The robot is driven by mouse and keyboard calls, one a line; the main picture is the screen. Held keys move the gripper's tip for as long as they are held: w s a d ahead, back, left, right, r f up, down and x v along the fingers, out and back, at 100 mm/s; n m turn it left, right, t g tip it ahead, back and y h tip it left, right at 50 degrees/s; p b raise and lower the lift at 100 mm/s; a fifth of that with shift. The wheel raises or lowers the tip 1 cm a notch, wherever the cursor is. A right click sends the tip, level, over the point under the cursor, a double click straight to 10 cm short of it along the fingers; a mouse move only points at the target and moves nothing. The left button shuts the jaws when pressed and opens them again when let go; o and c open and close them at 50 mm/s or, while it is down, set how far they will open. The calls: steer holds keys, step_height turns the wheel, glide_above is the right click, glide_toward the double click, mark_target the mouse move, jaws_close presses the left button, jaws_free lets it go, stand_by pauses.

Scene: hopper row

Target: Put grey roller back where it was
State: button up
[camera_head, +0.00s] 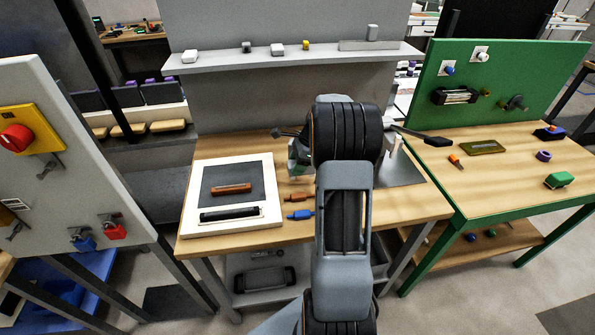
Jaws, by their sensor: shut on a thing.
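My arm stands in the middle of the view, and its dark wrist covers the middle of the wooden bench (412,209). My gripper's jaws are hidden behind the wrist, so I cannot see what is between them. I cannot make out a grey roller with certainty. A white-framed board (264,176) with a dark panel lies on the bench's left half. A reddish-brown bar (231,188) lies on the panel, and a long black piece (229,213) lies along the board's front.
Orange (298,197) and blue (300,214) small tools lie right of the board. A black-handled tool (436,141) juts out right of my wrist. A shelf (260,62) with small items runs behind. The green-framed bench (500,190) adjoins at right.

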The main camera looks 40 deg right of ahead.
steer(key=shift+w+d+f, duration=0.1)
steer(key=shift+d+f, duration=0.15)
steer(key=shift+f, duration=1.55)
steer(key=shift+f, duration=0.2)
steer(key=o, duration=1)
